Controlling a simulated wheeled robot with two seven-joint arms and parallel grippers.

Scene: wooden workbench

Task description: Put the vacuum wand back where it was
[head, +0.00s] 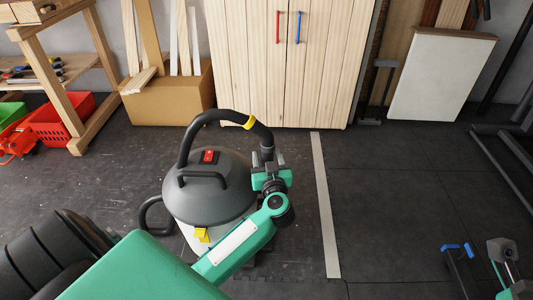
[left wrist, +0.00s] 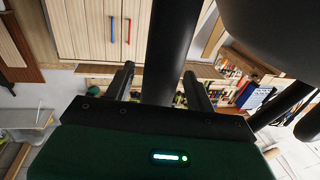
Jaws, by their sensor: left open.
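The vacuum cleaner (head: 208,185) stands on the dark floor, with a grey domed lid, red switch and pale lower body. Its black hose (head: 190,135) arches over the lid to a yellow collar (head: 249,122). The black wand (head: 266,147) continues from there down to my left gripper (head: 271,180), at the vacuum's right side. In the left wrist view a thick black tube, apparently the wand (left wrist: 172,50), passes between the two open fingers of my left gripper (left wrist: 160,85). The wand's lower end is hidden. A green and grey part at the lower right appears to be my right gripper (head: 503,252); its fingers are unclear.
A pale wooden cabinet (head: 290,65) with red and blue handles stands behind. A cardboard box (head: 170,95) with planks and red crates (head: 62,120) are at the left. The floor right of the pale stripe (head: 325,205) is largely clear.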

